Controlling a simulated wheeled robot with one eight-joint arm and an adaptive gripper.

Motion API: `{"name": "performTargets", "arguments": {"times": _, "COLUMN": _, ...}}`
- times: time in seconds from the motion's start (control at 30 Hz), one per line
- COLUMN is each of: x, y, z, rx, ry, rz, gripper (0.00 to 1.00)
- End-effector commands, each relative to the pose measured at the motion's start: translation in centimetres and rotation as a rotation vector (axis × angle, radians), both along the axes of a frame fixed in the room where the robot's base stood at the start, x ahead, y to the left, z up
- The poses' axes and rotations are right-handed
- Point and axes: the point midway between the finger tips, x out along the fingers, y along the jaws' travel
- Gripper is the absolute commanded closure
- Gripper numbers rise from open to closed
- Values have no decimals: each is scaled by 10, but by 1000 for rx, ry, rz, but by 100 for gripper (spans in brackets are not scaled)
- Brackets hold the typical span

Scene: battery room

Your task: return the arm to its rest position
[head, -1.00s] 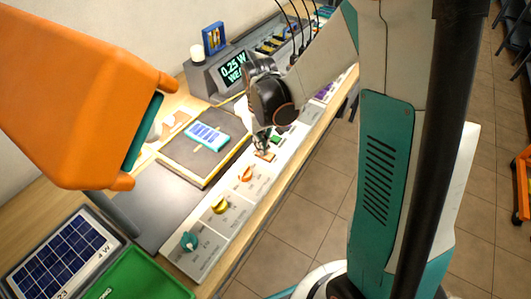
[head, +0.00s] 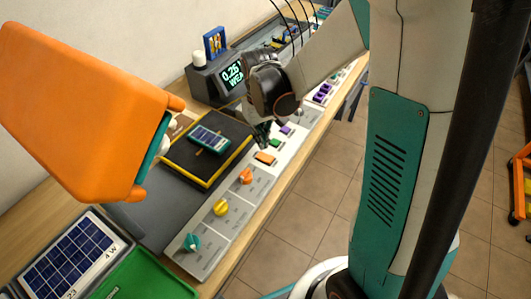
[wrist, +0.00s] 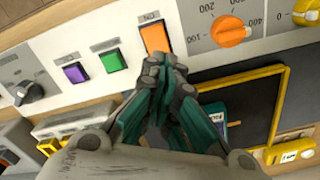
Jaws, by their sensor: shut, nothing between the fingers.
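My gripper (head: 264,134) is in the head view above the panel of knobs and buttons, close to the orange button (head: 265,158). Its fingers are together and empty. In the wrist view my gripper (wrist: 163,80) also shows shut, with its fingertips overlapping the lower edge of the orange button (wrist: 155,37); whether they touch cannot be told. My arm reaches in from the upper right of the head view.
A big orange lamp-like head (head: 80,110) hangs at left. A small solar panel (head: 209,138) lies on a black yellow-edged pad (head: 180,165). A display (head: 232,76) stands behind. Knobs (head: 221,208) line the front. Another panel (head: 75,258) and a green tray (head: 150,278) are nearer.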

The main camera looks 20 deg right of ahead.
Motion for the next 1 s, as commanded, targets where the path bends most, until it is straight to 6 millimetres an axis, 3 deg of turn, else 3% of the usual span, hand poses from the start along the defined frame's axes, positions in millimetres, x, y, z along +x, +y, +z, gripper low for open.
{"name": "performTargets", "arguments": {"times": 0.23, "x": 0, "y": 0, "z": 19, "rx": 0, "ry": 0, "rz": 0, "gripper": 100}}
{"name": "performTargets", "arguments": {"times": 0.83, "x": -1, "y": 0, "z": 22, "rx": 0, "ry": -5, "rz": -1, "gripper": 100}}
{"name": "performTargets", "arguments": {"times": 1.0, "x": -10, "y": 0, "z": 43, "rx": 1, "ry": -53, "rz": -9, "gripper": 100}}
